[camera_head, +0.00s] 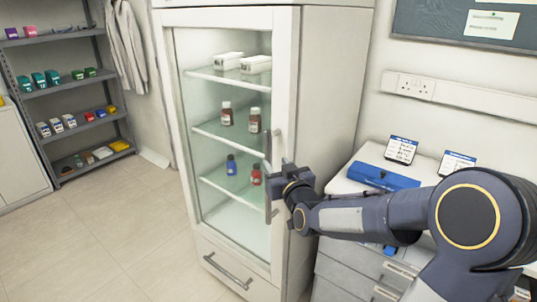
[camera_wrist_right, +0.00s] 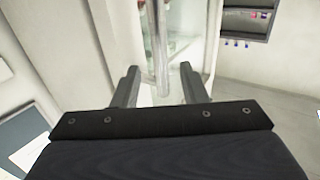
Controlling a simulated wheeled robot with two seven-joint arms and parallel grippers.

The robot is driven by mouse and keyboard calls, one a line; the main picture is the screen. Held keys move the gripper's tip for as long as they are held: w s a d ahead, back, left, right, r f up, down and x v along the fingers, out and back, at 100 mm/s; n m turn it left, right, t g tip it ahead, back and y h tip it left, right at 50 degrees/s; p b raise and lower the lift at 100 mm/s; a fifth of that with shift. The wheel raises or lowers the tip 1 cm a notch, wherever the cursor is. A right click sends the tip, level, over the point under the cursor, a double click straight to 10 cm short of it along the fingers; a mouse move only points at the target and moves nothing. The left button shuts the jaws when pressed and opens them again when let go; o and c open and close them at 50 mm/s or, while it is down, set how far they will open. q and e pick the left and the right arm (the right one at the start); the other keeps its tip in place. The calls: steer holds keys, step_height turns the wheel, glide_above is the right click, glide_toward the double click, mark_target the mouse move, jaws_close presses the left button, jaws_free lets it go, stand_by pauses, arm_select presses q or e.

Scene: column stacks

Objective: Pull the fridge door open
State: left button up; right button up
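The white fridge (camera_head: 335,80) stands in the middle of the head view. Its glass door (camera_head: 222,100) has a white frame and looks shut. A vertical metal bar handle (camera_head: 268,150) runs along the door's right side; it also shows in the right wrist view (camera_wrist_right: 160,60). My right gripper (camera_head: 281,183) is at the handle's lower part and hides some of it. In the right wrist view its two fingers (camera_wrist_right: 158,84) are spread apart, one on each side of the bar, with gaps visible. I cannot tell how deep the bar sits. My left gripper is not in view.
Bottles and white boxes stand on the fridge shelves. A drawer with a handle (camera_head: 228,272) is below the door. A white cabinet with a blue case (camera_head: 382,177) is at the right. Shelving (camera_head: 62,90) stands far left. The floor (camera_head: 110,220) left of the fridge is clear.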

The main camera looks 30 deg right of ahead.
mark_target(270, 154)
steer(key=w, duration=0.2)
steer(key=w+d+p, duration=0.1)
steer(key=w, duration=0.2)
steer(key=w+p, duration=0.1)
steer(key=w, duration=0.1)
steer(key=shift+w+d, duration=0.25)
jaws_close()
